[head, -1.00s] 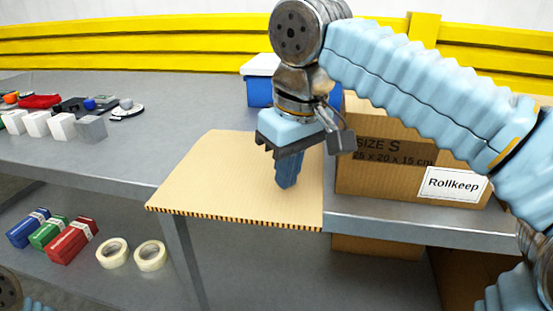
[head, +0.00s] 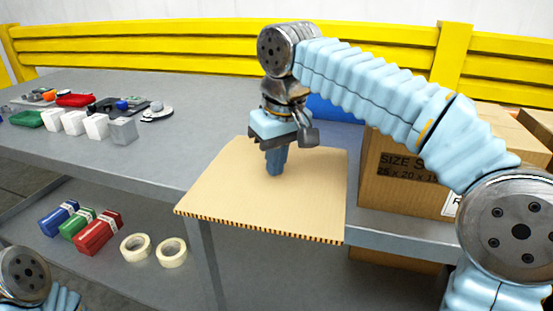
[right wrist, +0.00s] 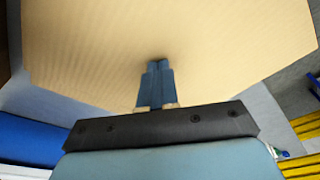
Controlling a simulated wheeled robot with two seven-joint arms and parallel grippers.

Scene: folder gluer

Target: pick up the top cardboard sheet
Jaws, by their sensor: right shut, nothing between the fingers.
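A tan cardboard sheet (head: 240,205) lies on the grey table, with its corrugated front edge sticking out past the table's front. Whether more sheets lie beneath it cannot be told. My right gripper (head: 275,172) points down over the back part of the sheet, its fingers shut and empty. In the right wrist view the shut fingertips (right wrist: 158,66) are close to the surface of the sheet (right wrist: 200,40), with a small dark shadow at the tips; whether they touch cannot be told. My left gripper does not show; only a part of my left arm is at the lower left.
A cardboard box (head: 400,190) stands right of the sheet. A blue bin (head: 333,108) is behind my right arm. Small white boxes (head: 85,124) and tools are at the table's left. Tape rolls (head: 153,250) and coloured boxes lie on the shelf below. Table left of the sheet is clear.

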